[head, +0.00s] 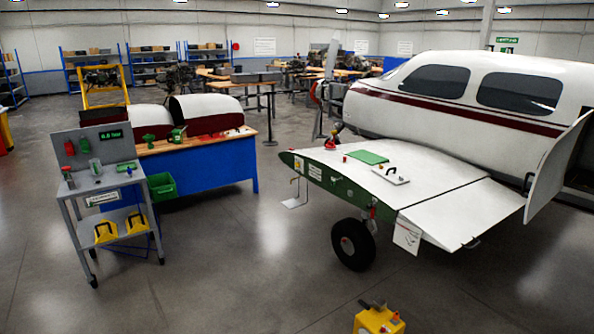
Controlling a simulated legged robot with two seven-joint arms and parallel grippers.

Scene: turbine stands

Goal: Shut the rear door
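A dark opening (580,168) shows behind the door, cut off by the picture's edge. The door's hinges cannot be made out. Neither of my grippers is in view.
The wing (400,180) with its wheel (354,244) lies left of the door. A yellow box (378,320) stands on the floor at the bottom. A tool cart (107,200) and blue workbench (215,165) stand left. The grey floor between is clear.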

